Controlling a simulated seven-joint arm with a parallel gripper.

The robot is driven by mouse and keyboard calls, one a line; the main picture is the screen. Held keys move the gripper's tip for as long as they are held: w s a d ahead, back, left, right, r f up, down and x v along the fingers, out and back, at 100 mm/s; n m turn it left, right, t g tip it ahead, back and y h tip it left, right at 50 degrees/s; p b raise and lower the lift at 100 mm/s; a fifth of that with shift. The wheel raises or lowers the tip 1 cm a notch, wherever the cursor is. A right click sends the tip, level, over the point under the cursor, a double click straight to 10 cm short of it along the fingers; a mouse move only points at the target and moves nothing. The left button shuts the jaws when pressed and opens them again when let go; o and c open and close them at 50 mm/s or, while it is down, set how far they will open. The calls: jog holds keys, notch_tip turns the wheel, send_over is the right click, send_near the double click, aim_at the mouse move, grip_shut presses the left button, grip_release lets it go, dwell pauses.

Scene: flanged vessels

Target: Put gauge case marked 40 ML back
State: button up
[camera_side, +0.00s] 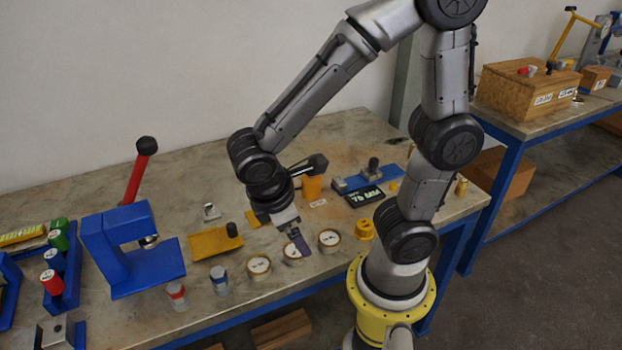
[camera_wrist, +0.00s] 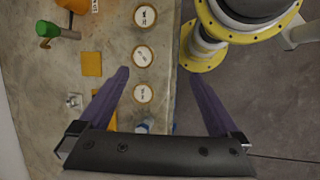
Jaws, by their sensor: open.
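Three round gauge cases with white dials and brass-coloured rims stand in a row along the bench's front edge: a left one (camera_side: 259,266), a middle one (camera_side: 292,252) and a right one (camera_side: 329,239). In the wrist view they form a column: top (camera_wrist: 145,16), middle (camera_wrist: 143,56) and bottom (camera_wrist: 143,93). Their dial marks are too small to read, so I cannot tell which is 40 ML. My gripper (camera_side: 299,243) is open and empty, its purple fingers above the middle case and partly covering it in the side view. The fingers also show in the wrist view (camera_wrist: 158,73).
A blue press (camera_side: 130,255) with a red lever, a yellow tray (camera_side: 213,243) and two small jars (camera_side: 176,296) (camera_side: 219,280) are left. A yellow knob-like part (camera_side: 364,230) is right.

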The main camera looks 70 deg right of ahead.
notch_tip(320, 180, up, 10)
jog(key=s+d+m+t+y, duration=0.2)
jog(key=m+t+y, duration=0.2)
jog(key=m+t, duration=0.2)
jog(key=shift+s+d+r+m+t, duration=0.15)
jog(key=shift+s+r+m+t, duration=0.15)
jog(key=shift+m, duration=0.8)
